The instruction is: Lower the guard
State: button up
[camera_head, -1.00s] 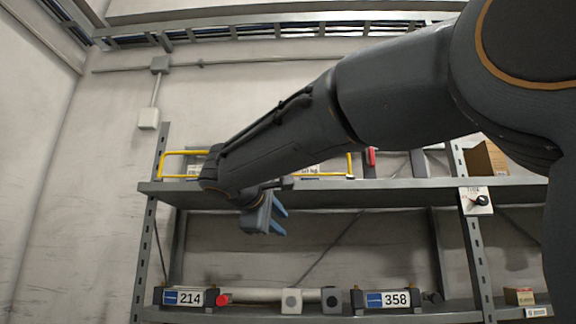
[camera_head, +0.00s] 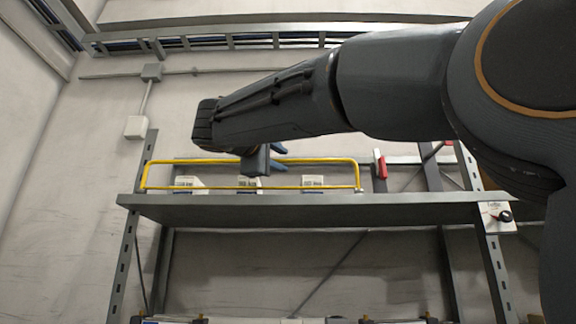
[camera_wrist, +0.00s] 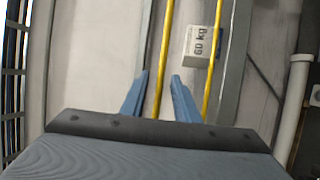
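The guard is a yellow rail (camera_head: 318,161) standing upright along the front of the upper shelf (camera_head: 330,209). A second yellow bar (camera_wrist: 214,60) lies to the right, outside the fingers. I cannot tell whether either finger touches the bar.
Small white boxes sit behind the rail; one marked 60 kg (camera_wrist: 200,46) shows in the wrist view. A red-handled item (camera_head: 380,164) stands right of the rail. A small panel with a black knob (camera_head: 498,217) is on the right post. Space below the upper shelf is open.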

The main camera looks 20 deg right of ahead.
jog(key=p+x, duration=0.2)
jog(key=x, duration=0.4)
jog(key=shift+w+d, duration=0.15)
jog(key=shift+d, duration=0.05)
grip_shut()
